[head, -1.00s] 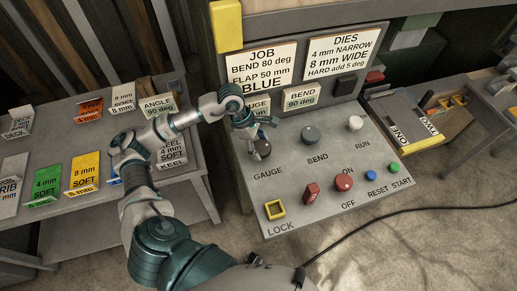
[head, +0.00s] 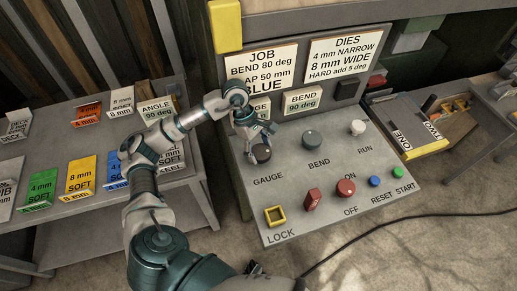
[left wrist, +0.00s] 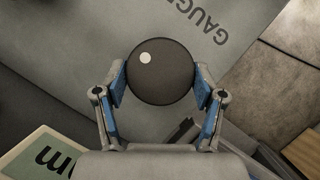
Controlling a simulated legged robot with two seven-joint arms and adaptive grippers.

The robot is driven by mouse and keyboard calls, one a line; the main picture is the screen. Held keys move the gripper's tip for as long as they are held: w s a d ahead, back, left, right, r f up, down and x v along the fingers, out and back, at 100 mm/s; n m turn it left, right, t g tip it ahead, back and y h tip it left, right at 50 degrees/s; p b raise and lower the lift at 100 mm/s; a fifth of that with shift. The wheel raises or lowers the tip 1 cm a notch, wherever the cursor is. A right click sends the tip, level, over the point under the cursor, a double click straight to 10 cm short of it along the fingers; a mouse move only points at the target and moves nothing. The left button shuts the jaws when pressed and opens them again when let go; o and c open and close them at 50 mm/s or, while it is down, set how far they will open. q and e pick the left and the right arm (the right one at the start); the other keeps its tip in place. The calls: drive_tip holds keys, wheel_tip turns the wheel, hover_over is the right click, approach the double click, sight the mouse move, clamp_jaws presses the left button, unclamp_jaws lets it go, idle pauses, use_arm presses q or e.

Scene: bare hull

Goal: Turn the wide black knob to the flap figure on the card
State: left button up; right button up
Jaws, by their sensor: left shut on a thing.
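The wide black knob (head: 261,153) sits above the GAUGE label on the sloping grey panel. In the left wrist view the knob (left wrist: 160,71) is round and dark, with a white dot at its upper left. My left gripper (head: 255,138) comes from above and is shut on it, a finger (left wrist: 118,82) on each side. The job card (head: 262,68) reads BEND 80 deg, a flap line of 50 mm and BLUE; my arm hides part of the flap line. The gauge readout (head: 262,106) is partly covered by my arm. My right gripper is not in view.
A red switch (head: 312,199), red OFF button (head: 345,188) and yellow LOCK square (head: 275,215) are nearer. Coloured blocks lie on the left table (head: 100,200).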

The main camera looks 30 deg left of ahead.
sight(260, 150)
use_arm(q)
drive_tip(key=shift+w+r, duration=0.1)
drive_tip(key=o, duration=1.1)
drive_tip(key=shift+d, duration=0.1)
wheel_tip(260, 150, up, 10)
drive_tip(key=shift+f, duration=0.15)
drive_tip(key=shift+o, duration=0.2)
